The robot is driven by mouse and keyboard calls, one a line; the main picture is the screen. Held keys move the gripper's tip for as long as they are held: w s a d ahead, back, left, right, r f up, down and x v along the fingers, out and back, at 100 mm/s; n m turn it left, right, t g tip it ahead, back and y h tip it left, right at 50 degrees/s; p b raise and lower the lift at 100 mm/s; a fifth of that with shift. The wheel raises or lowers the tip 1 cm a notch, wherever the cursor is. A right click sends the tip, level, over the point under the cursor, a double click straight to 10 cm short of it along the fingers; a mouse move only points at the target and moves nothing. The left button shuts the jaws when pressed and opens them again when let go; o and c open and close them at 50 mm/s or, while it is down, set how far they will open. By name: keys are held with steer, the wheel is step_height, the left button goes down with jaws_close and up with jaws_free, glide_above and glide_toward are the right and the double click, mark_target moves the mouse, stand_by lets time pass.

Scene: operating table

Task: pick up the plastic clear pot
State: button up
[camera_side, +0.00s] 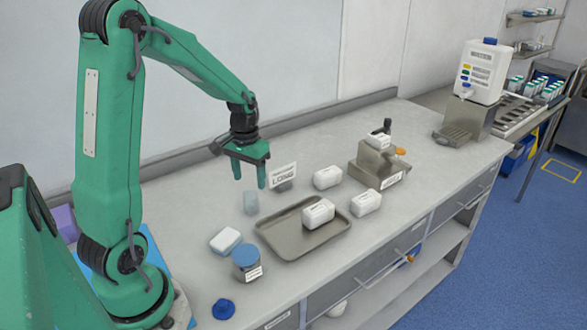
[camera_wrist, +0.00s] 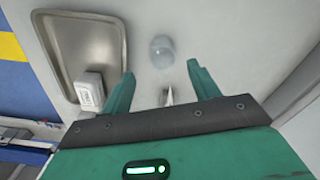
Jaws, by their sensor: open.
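The clear plastic pot (camera_side: 251,203) stands on the grey table, left of the metal tray, in the side view. In the wrist view the pot (camera_wrist: 161,50) is seen from above, beyond the fingertips and roughly centred between them. My gripper (camera_side: 249,178) is open and empty above the table, with its green fingers pointing down. The fingertips are higher than the pot and apart from it. In the wrist view my gripper (camera_wrist: 164,76) has its two fingers spread wide.
A metal tray (camera_side: 268,238) holding a white package (camera_side: 318,213) is close to the pot. A sign reading LONG (camera_side: 283,176) stands right of my gripper. A blue-lidded jar (camera_side: 247,263), a white box (camera_side: 225,240) and a blue cap (camera_side: 223,309) are nearer the front.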

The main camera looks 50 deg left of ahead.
mark_target(251, 199)
steer(key=shift+a+f, duration=0.2)
steer(key=shift+f, duration=0.7)
steer(key=shift+a+f, duration=0.15)
steer(key=shift+f, duration=0.75)
steer(key=shift+d+f, duration=0.15)
steer(key=shift+f, duration=2.45)
steer(key=c, duration=1.1)
steer(key=shift+r, duration=0.1)
